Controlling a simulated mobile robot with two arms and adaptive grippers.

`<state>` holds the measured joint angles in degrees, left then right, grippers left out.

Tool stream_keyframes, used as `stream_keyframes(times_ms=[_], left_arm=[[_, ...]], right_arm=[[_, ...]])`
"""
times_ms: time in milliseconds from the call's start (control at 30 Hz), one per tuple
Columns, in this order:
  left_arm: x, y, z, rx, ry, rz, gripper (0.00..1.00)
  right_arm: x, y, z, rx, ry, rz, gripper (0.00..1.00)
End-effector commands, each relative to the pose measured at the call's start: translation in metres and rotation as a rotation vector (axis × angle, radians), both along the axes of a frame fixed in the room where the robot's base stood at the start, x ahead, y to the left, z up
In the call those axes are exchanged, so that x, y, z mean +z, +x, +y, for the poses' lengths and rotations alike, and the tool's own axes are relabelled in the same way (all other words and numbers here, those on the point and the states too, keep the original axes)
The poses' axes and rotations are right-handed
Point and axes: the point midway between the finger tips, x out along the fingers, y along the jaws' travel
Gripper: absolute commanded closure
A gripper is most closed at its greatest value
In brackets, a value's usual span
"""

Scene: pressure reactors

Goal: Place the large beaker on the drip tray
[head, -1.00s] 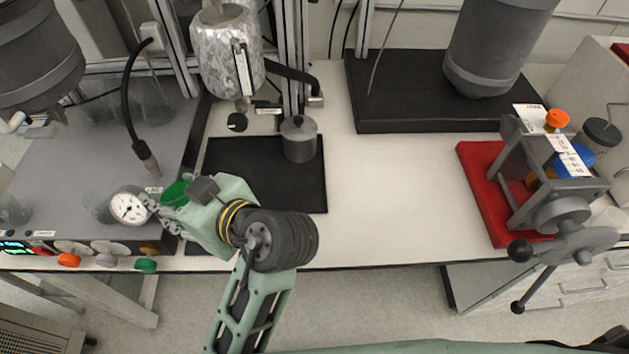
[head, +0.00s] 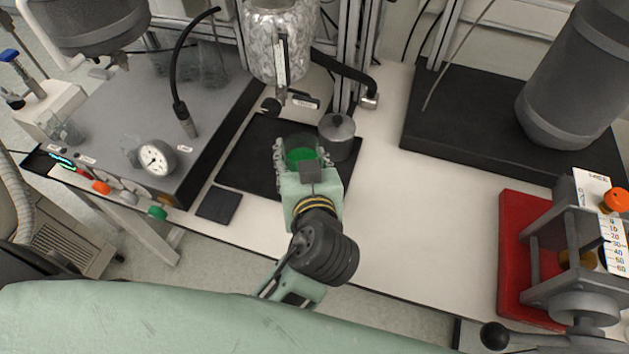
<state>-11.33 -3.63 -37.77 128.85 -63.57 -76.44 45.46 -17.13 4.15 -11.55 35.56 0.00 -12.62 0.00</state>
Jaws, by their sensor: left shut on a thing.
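The large beaker (head: 301,153), clear with green liquid in it, is in my left gripper (head: 302,160). The fingers are shut around its sides, and the beaker looks upright. The gripper and beaker are over the flat black drip tray (head: 243,162) beneath the foil-wrapped vessel. I cannot tell whether the beaker's base touches the tray, because the gripper hides it. My right gripper is not in view.
A lidded metal pot (head: 338,140) stands close to the right of the beaker. The foil-wrapped vessel (head: 279,40) hangs behind and above. A small black pad (head: 218,204) lies at the front left. White bench (head: 425,215) is clear to the right, before a red tray (head: 511,262).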

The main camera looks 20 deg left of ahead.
Motion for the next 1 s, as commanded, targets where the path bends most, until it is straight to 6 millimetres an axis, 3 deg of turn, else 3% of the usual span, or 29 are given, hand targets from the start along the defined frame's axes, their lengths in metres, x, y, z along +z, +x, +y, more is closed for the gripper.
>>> stream_keyframes(times_ms=[300, 467, 567, 1000], left_arm=[[-0.018, -0.010, -0.058, -0.365, -0.014, 0.004, 0.86], [-0.019, -0.015, -0.072, -0.455, -0.015, -0.006, 0.86], [-0.025, -0.007, -0.067, -0.471, -0.010, -0.010, 0.86], [-0.079, 0.058, -0.003, -0.469, -0.011, -0.009, 0.86]], right_arm=[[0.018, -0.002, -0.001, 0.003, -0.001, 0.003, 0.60], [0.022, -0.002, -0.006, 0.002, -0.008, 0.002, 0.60], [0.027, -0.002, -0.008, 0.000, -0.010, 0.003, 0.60], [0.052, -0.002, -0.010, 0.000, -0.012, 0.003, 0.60]])
